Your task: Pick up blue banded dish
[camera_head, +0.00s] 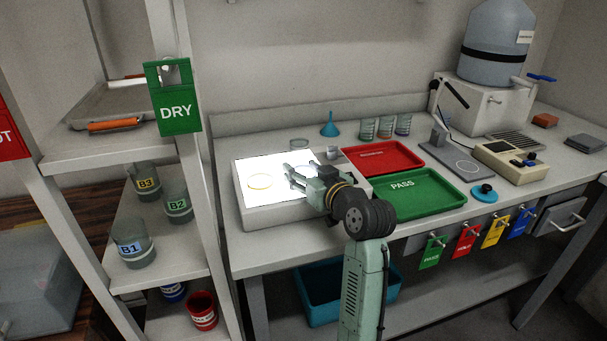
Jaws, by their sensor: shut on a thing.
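My gripper (291,174) is over the right half of a bright white light panel (246,202). It is shut on a clear, shallow dish (302,168), mostly hidden by the fingers and wrist. Its band colour is too small and washed out to tell. I cannot tell whether it touches the panel. A yellow-banded dish (260,181) lies on the panel, left of my gripper and apart from it. Another clear dish (299,143) lies on the bench behind the panel.
A red tray (383,158) and a green PASS tray (418,195) lie right of the panel. A blue funnel (329,126) and several glasses (385,127) stand behind. A shelf with labelled beakers (132,246) is at left.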

